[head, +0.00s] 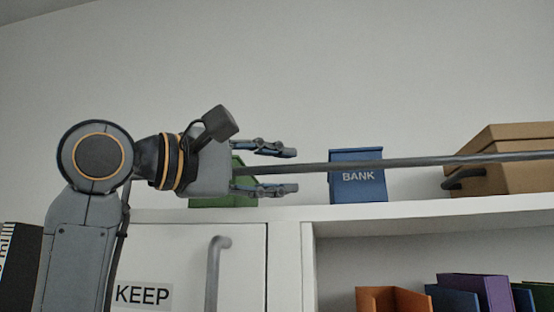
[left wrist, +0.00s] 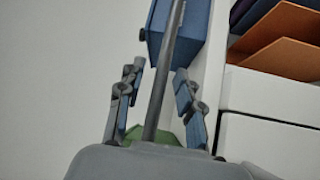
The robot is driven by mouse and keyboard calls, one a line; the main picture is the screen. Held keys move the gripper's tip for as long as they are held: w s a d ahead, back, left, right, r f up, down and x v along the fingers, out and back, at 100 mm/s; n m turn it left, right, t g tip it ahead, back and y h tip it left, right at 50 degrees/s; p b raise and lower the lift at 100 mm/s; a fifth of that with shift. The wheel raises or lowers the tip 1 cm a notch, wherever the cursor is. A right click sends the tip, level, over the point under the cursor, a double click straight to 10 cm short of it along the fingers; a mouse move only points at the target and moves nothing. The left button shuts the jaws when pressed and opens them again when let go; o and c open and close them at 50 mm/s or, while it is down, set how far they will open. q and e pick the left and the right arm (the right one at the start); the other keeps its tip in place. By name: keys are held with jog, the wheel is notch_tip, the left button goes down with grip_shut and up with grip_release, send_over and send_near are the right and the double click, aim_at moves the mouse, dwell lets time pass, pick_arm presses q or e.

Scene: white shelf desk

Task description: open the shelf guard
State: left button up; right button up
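The shelf guard appears to be the long dark grey bar (head: 420,162) running across the front of the top shelf. In the left wrist view the bar (left wrist: 166,75) runs lengthwise between my fingers. My left gripper (head: 296,171) is open, with one finger above the bar and one below it. In the left wrist view the gripper (left wrist: 160,70) shows gaps on both sides of the bar, with no clear contact. The bar's left end is hidden at the gripper's palm. My right gripper is not in view.
Behind the bar on the top shelf (head: 400,212) stand a blue BANK box (head: 357,160), brown boxes (head: 510,170) and a green box (head: 210,202), partly hidden by my gripper. Below are a KEEP cabinet door (head: 185,262) with a grey handle (head: 213,270) and an open compartment with coloured binders (head: 475,290).

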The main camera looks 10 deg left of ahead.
pick_arm(q)
grip_shut()
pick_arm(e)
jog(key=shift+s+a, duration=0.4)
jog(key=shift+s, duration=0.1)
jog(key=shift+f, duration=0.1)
